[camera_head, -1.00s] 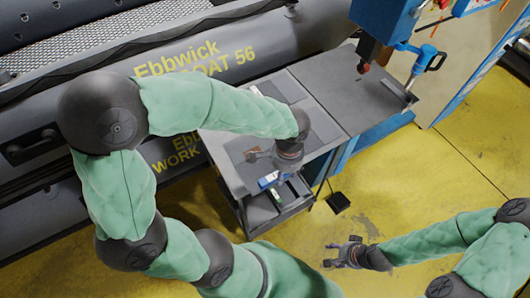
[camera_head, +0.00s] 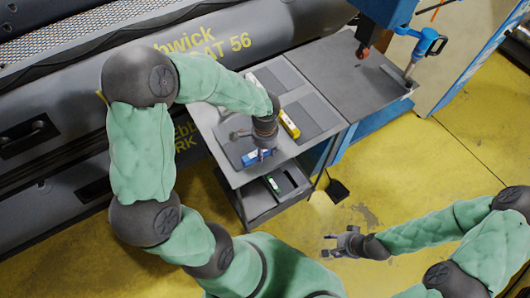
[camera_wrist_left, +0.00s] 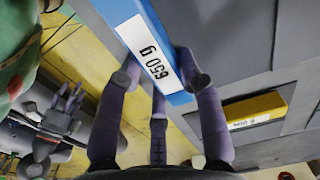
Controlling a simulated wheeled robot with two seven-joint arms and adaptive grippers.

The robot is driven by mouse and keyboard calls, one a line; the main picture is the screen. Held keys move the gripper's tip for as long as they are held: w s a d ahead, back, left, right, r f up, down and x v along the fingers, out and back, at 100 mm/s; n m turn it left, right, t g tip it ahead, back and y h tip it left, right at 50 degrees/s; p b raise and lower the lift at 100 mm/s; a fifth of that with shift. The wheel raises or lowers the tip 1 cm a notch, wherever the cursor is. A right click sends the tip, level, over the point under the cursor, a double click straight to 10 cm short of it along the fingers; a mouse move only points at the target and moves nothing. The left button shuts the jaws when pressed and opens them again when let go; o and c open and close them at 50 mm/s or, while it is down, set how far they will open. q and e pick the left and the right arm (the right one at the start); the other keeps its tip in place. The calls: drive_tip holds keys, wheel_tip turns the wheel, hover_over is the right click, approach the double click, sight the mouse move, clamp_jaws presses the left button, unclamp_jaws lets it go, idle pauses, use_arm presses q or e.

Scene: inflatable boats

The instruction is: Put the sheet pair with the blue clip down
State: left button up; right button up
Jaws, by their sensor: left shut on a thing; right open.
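The blue clip (camera_head: 256,157), labelled "650 g", is at the near left part of the grey tabletop (camera_head: 216,132). In the left wrist view the blue clip (camera_wrist_left: 136,30) runs between the fingers of my left gripper (camera_wrist_left: 160,88), which is shut on it. A dark grey sheet pair (camera_head: 237,150) shows beside the clip, partly hidden by the gripper. I cannot tell whether it touches the tabletop. My left gripper (camera_head: 262,140) points down over the table. My right gripper (camera_head: 336,246) is open and empty above the yellow floor.
A yellow clip (camera_head: 290,124) lies on other dark sheets (camera_head: 311,117) to the right. A white clip (camera_head: 254,80) is at the back. A green-marked clip (camera_head: 273,184) is on the shelf below. A grey boat (camera_head: 60,120) stands behind; a blue machine (camera_head: 385,12) stands right.

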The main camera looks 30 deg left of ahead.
use_arm(q)
drive_tip(key=shift+f, duration=0.45)
drive_tip(key=shift+f, duration=0.15)
drive_tip(key=o, duration=1.2)
